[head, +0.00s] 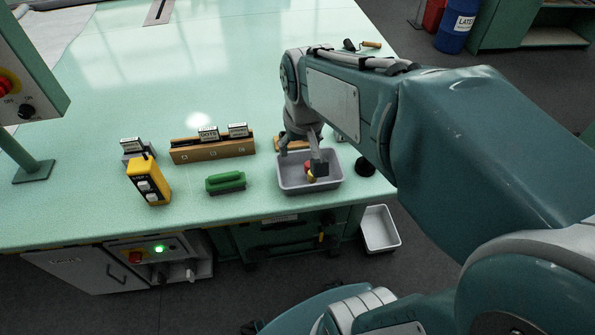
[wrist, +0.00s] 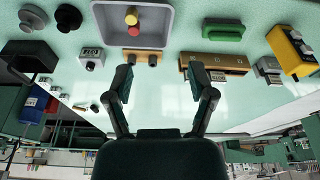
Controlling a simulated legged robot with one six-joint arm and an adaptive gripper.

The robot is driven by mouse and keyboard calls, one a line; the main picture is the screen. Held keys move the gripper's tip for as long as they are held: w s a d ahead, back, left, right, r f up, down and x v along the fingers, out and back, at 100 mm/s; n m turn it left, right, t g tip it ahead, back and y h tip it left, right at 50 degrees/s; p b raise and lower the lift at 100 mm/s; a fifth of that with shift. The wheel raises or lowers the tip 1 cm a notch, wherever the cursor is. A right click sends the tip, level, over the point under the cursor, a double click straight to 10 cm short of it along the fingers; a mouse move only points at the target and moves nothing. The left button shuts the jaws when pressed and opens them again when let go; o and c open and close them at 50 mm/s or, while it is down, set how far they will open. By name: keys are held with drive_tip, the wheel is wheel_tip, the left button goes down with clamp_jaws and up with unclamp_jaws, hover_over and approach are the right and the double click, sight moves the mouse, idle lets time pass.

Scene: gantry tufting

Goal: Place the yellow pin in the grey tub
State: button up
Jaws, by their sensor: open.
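The yellow pin (head: 311,178) lies inside the grey tub (head: 333,182) on the green table. A red piece sits right by the pin; I cannot tell whether they are joined. In the wrist view the yellow pin (wrist: 131,15) and the red piece (wrist: 133,30) show on the floor of the grey tub (wrist: 103,28). My gripper (head: 302,154) is over the tub's far side in the head view, and partly covers it. In the wrist view my gripper (wrist: 161,82) has its fingers wide apart with nothing between them.
A wooden block (wrist: 143,57) stands by the tub. To the left are a green block (head: 225,182), a labelled wooden rack (head: 213,151) and a yellow control box (head: 149,183). A dark round knob (head: 365,167) sits right of the tub. A white bin (head: 380,229) is below the table edge.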

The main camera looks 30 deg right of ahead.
drive_tip(key=s+a+r+t, duration=0.1)
drive_tip(key=s+a, duration=0.1)
drive_tip(key=s, duration=0.2)
drive_tip(key=s+a+r+n+t, duration=0.1)
drive_tip(key=s+a+r, duration=0.1)
drive_tip(key=s, duration=0.3)
drive_tip(key=shift+s+a+r+n+t, duration=0.25)
drive_tip(key=shift+s+a+n+t, duration=0.05)
drive_tip(key=shift+a+t, duration=0.15)
drive_tip(key=shift+c, duration=1)
drive_tip(key=shift+a, duration=0.1)
